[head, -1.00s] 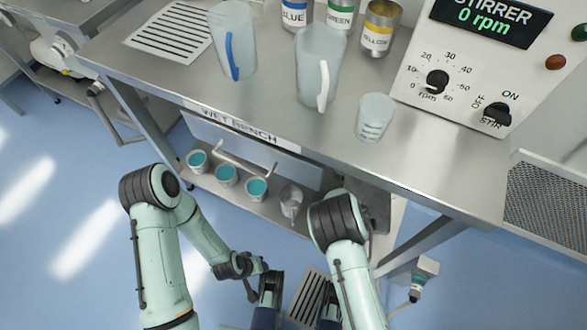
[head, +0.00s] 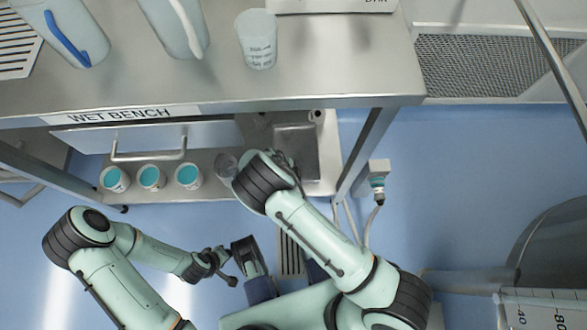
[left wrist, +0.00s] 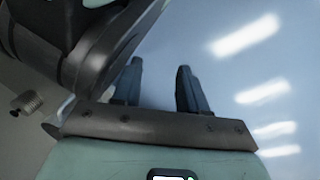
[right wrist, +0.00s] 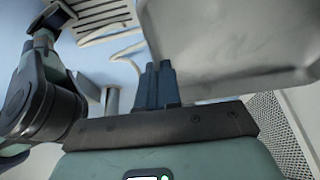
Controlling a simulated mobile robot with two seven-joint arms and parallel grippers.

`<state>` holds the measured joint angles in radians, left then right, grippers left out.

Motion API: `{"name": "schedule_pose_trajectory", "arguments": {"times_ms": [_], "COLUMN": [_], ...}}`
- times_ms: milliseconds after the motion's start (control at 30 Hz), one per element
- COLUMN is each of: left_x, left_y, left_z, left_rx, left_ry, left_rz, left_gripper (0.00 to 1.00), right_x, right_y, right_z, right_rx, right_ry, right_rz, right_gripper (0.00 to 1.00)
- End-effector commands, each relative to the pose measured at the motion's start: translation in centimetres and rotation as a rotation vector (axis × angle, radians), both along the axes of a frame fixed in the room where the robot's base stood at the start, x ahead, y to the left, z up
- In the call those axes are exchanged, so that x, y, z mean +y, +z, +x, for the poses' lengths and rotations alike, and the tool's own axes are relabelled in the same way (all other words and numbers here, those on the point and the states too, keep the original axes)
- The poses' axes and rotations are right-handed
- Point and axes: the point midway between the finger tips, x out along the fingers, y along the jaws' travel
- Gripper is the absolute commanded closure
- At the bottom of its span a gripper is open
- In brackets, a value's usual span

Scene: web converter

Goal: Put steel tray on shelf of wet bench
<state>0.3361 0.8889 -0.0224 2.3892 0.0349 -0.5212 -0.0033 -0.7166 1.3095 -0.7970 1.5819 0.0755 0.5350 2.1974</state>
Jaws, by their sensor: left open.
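The steel tray (head: 297,150) is a grey rectangular pan with a raised rim, at the right end of the shelf (head: 210,190) under the wet bench (head: 215,82). I cannot tell whether it rests on the shelf or hangs just above it. In the right wrist view the tray (right wrist: 235,40) fills the upper right. My right gripper (right wrist: 159,66) has its fingers close together at the tray's left rim, near a corner, and looks shut on it. In the head view my right arm hides most of that gripper. My left gripper (left wrist: 160,68) is open and empty over the floor.
Several cups with teal contents (head: 150,177) and a clear beaker (head: 226,165) stand on the shelf left of the tray. A bench leg (head: 368,145) and a socket with cable (head: 377,180) stand to the right.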

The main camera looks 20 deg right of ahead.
Motion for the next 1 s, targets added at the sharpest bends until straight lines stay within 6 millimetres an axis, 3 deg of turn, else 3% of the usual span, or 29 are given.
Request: {"name": "schedule_pose_trajectory", "arguments": {"times_ms": [100, 300, 533, 767, 1000], "left_x": [0.3, 0.5, 0.7, 0.9, 0.9], "left_y": [-1.7, -3.0, -3.4, -4.4, -4.3], "left_z": [-1.9, -4.2, -5.1, -7.2, -7.4], "left_rx": [0.065, 0.142, 0.170, 0.240, 0.246], "left_ry": [0.006, 0.014, 0.017, 0.024, 0.024], "left_rz": [-0.004, -0.009, -0.010, -0.016, -0.016], "left_gripper": [0.57, 0.57, 0.57, 0.57, 0.57], "right_x": [-0.1, 0.0, 0.0, 0.0, 0.0], "right_y": [-3.4, -6.7, -8.1, -11.3, -11.5], "right_z": [0.1, 0.1, 0.1, 0.1, 0.1], "right_rx": [0.001, -0.002, -0.003, -0.002, -0.003], "right_ry": [0.001, 0.001, 0.000, 0.001, 0.000], "right_rz": [-0.002, 0.000, -0.001, 0.000, 0.000], "right_gripper": [1.00, 1.00, 1.00, 1.00, 1.00]}}
